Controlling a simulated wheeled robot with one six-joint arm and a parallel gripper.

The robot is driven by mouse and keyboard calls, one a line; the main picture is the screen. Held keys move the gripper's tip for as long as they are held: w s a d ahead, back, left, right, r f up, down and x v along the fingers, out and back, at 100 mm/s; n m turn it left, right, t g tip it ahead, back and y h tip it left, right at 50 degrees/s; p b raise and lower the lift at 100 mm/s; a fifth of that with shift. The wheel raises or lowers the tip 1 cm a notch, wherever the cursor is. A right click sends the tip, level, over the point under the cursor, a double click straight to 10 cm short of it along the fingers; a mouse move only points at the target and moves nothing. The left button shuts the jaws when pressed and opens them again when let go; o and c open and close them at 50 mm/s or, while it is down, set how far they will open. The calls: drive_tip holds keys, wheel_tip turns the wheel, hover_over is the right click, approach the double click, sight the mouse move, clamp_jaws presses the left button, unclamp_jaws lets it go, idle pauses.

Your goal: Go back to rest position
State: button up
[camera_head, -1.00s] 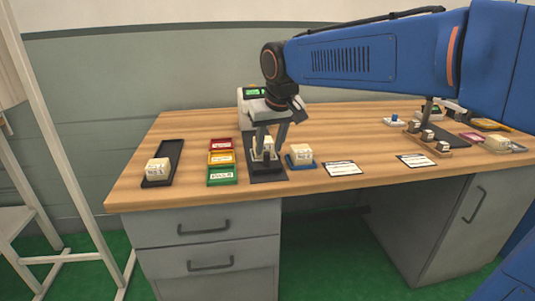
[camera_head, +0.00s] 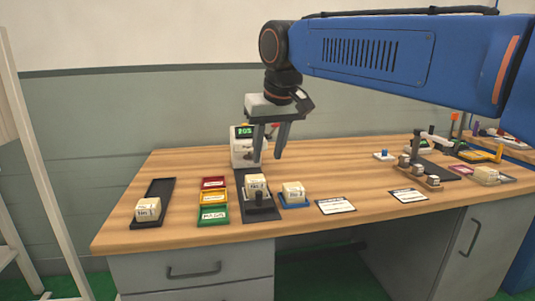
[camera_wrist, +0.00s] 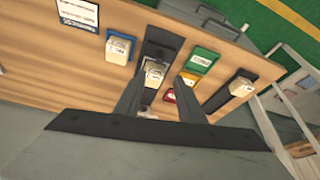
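My gripper (camera_head: 269,156) hangs above the wooden table (camera_head: 345,165), pointing down. Its two fingers are apart with nothing between them, and the wrist view also shows the open gripper (camera_wrist: 160,88). Below it, a pale labelled block (camera_head: 256,184) sits on a black tray (camera_head: 243,178) that has a dark knob at its front. The block also shows in the wrist view (camera_wrist: 154,72), apart from the fingers. A second pale block (camera_head: 293,191) sits on a blue tray (camera_head: 295,204). A third pale block (camera_head: 148,208) sits at the front of a long black tray (camera_head: 160,187) on the left.
Red, yellow and green trays (camera_head: 214,214) stand in a row left of the gripper. A device with a green display (camera_head: 241,151) stands behind it. White cards (camera_head: 337,206) lie at the front. Small jars (camera_head: 418,171) and other items stand at the right. The air above the table is clear.

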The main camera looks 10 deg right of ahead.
drive_tip(key=shift+d+f, duration=0.1)
drive_tip(key=s+d+f+m, duration=0.1)
drive_tip(key=s+d+f, duration=0.7)
drive_tip(key=s+f, duration=0.3)
drive_tip(key=s+d+f+m, duration=0.1)
drive_tip(key=s+d+f, duration=0.7)
drive_tip(key=s+f, duration=0.4)
wheel_tip(320, 180, down, 3)
drive_tip(key=shift+r+h, duration=0.2)
drive_tip(key=shift+h, duration=0.2)
